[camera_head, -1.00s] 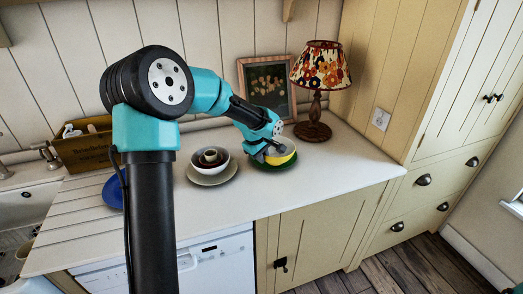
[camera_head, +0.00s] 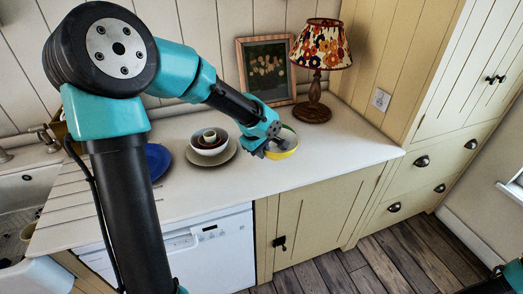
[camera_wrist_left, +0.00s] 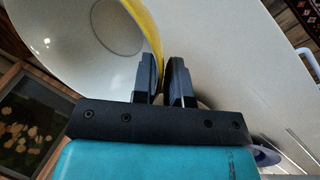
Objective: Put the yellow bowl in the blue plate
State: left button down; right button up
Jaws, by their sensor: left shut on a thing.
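The yellow bowl (camera_head: 284,151), white inside, is at the right part of the counter. My left gripper (camera_head: 262,150) is shut on its rim; the left wrist view shows the rim of the yellow bowl (camera_wrist_left: 137,25) at the closed fingers (camera_wrist_left: 163,80). The bowl looks tilted in the head view. I cannot tell its height above the counter. The blue plate (camera_head: 157,160) lies on the counter to the left, partly hidden by my left arm. My right gripper is not in view.
A stack of bowls (camera_head: 209,146) on a grey plate (camera_head: 226,158) stands between the blue plate and the yellow bowl. A lamp (camera_head: 316,80) and a framed picture (camera_head: 265,72) stand behind. The front counter (camera_head: 200,195) is clear.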

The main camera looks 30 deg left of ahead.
aim_at(288, 154)
pick_arm(q)
jog(key=shift+w+d+r+m, duration=0.35)
jog(key=shift+w+d+m, duration=0.1)
jog(key=shift+m, duration=0.15)
jog(key=d+r+m, duration=0.1)
jog(key=m, duration=0.1)
jog(key=w+d+r+m+h, duration=0.1)
jog(key=d+m, duration=0.1)
jog(key=w+d+r+m+g, duration=0.1)
jog(key=d+m, duration=0.1)
jog(key=shift+w+d+r+h, duration=0.2)
jog(key=shift+d+h, duration=0.05)
jog(key=shift+h, duration=0.15)
jog(key=w+d+r+m+g, duration=0.1)
jog(key=d+r+m+g, duration=0.1)
jog(key=d+r+m, duration=0.3)
jog(key=shift+d+m+h, duration=0.4)
jog(key=shift+d+m, duration=1.1)
jog(key=shift+d, duration=0.3)
